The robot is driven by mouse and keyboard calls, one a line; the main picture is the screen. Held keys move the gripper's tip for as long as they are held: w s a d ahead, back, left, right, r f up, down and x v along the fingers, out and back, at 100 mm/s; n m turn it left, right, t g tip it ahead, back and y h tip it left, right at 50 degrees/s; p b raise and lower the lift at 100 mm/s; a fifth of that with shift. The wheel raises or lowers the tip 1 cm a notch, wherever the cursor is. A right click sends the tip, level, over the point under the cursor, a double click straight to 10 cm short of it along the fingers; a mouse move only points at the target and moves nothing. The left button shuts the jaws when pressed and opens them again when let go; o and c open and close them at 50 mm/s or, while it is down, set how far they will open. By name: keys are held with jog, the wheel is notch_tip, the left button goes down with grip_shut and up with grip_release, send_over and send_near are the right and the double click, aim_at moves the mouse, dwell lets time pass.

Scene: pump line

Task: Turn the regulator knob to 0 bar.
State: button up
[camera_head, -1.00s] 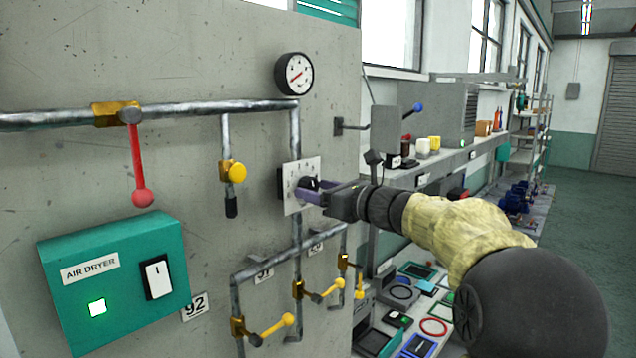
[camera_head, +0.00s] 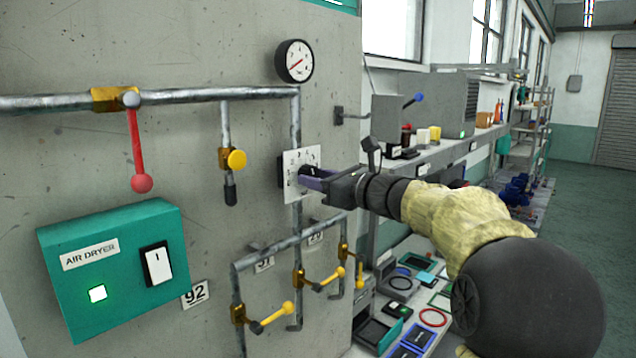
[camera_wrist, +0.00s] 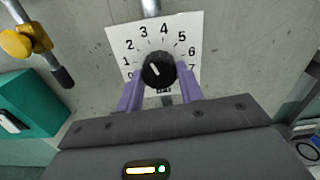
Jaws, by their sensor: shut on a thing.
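The regulator knob (camera_wrist: 159,70) is black and round, with a white pointer line. It sits on a white dial plate (camera_wrist: 112,38) numbered 0 to 7, with 0 at lower left. The pointer leans up and left, roughly toward 2. My gripper (camera_wrist: 160,88) is shut on the knob, with one purple finger on each side. In the head view my gripper (camera_head: 314,180) reaches the dial plate (camera_head: 290,160) from the right and partly hides the knob. The round gauge (camera_head: 294,61) above has a red needle pointing to lower left.
Pipes with yellow-handled valves (camera_head: 277,325) run below the dial. A yellow-knobbed valve (camera_head: 236,159), a red lever (camera_head: 137,150) and a green air dryer box (camera_head: 120,225) are on the panel to the left. Shelves with small items (camera_head: 428,135) stand to the right.

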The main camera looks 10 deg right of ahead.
jog(key=shift+w+d+n+b, duration=0.1)
jog(key=shift+n+b, duration=8.05)
jog(key=shift+n, duration=0.35)
jog(key=o, duration=1)
jog(key=shift+r, duration=0.1)
jog(key=b+v, duration=0.5)
jog(key=v, duration=1.2)
jog(key=shift+s+b, duration=0.2)
jog(key=shift+b, duration=0.1)
